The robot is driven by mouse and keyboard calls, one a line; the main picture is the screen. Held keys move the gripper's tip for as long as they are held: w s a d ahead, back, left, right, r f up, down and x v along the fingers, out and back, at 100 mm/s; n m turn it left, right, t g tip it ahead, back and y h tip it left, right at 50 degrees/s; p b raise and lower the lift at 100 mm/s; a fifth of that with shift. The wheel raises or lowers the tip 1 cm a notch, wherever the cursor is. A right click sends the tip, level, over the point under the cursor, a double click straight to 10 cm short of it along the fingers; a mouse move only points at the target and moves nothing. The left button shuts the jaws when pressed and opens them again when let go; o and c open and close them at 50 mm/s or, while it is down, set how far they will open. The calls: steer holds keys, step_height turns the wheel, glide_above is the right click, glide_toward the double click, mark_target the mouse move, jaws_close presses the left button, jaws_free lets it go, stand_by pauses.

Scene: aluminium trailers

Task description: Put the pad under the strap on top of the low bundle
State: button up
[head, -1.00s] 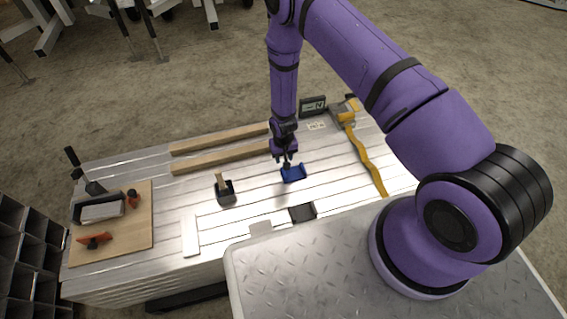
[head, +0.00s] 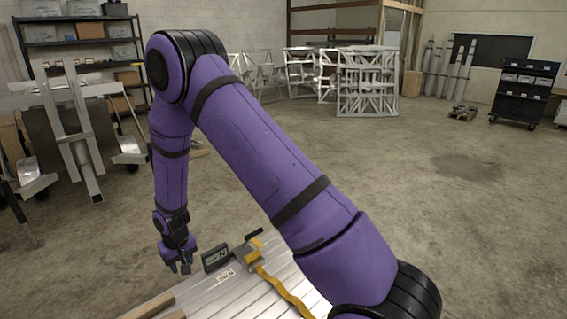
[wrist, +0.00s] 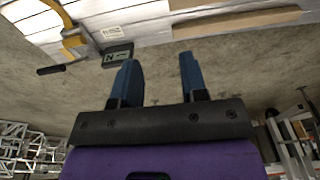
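The yellow strap (head: 283,291) runs over the top of the low bundle (head: 212,300) of silvery planks. A ratchet buckle (head: 245,257) sits at the strap's far end. The wrist view also shows the yellow strap end (wrist: 74,41) and the bundle's edge (wrist: 145,22). My gripper (head: 180,268) hangs past the bundle's far left edge, left of a small display. In the wrist view my gripper (wrist: 158,62) is open, with two blue fingers apart and only floor between them. The pad is not identifiable in either current view.
The small dark display (head: 215,258) stands near the bundle's far edge, with a white label (head: 224,276) beside it. Wooden battens (head: 150,306) lie at the lower left. Concrete floor (head: 450,210) is open beyond. Trailer frames (head: 367,85) stand farther back.

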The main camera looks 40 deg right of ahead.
steer(key=s+d+r+t, duration=0.1)
steer(key=s+d+r, duration=0.15)
steer(key=r, duration=0.75)
steer(key=s+d+r, duration=0.1)
steer(key=s+r, duration=0.3)
steer(key=r, duration=0.6)
steer(key=s+d+r+t, duration=0.15)
steer(key=s+r, duration=0.25)
steer(key=r, duration=0.6)
steer(key=s+d+r, duration=0.1)
steer(key=s+r, duration=0.3)
steer(key=s, duration=0.4)
steer(key=s+d+r+t, duration=0.1)
steer(key=s+r, duration=0.3)
steer(key=s, duration=0.4)
steer(key=s+d+r, duration=0.3)
steer(key=s+r, duration=0.1)
steer(key=s, duration=0.4)
steer(key=shift+r, duration=0.2)
